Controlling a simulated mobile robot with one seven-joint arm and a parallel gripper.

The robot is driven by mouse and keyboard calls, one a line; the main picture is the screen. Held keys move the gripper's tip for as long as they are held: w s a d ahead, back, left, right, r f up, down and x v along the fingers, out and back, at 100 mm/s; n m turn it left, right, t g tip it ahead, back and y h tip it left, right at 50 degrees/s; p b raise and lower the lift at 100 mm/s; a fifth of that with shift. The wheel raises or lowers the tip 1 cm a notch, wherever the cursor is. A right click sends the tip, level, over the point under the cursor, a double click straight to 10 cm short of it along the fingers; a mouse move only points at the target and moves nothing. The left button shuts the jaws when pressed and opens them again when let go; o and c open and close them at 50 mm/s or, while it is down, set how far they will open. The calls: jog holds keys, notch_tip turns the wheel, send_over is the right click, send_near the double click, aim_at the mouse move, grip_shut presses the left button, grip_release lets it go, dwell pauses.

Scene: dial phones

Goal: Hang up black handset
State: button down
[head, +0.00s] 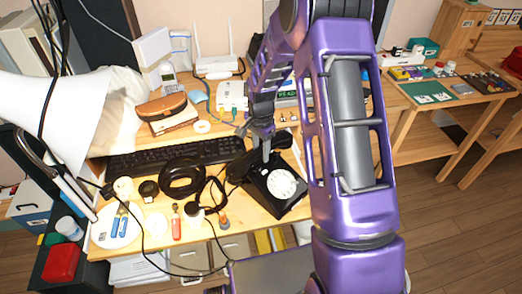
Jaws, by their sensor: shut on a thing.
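The black dial phone (289,205) with a round white dial (283,184) sits on the wooden desk near its front edge, partly beside my purple arm. The black handset (240,168) lies across the far end of the phone, in line with the cradle area. My gripper (265,152) points down and is shut on the handset. Dark parts overlap, so I cannot tell whether the handset touches the cradle or is held just above it.
A black keyboard (168,158) and headphones (183,177) lie left of the phone. A white router (218,66) stands at the back. A white lamp shade (50,118) is at far left. My arm covers the desk's right side. Another table (440,125) stands right.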

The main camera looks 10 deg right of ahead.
jog(key=shift+f+b, duration=0.45)
jog(key=shift+f, duration=0.2)
jog(key=shift+c, duration=2)
grip_release()
notch_tip(320, 180, up, 17)
jog(key=p, duration=0.2)
jog(key=shift+r, duration=0.2)
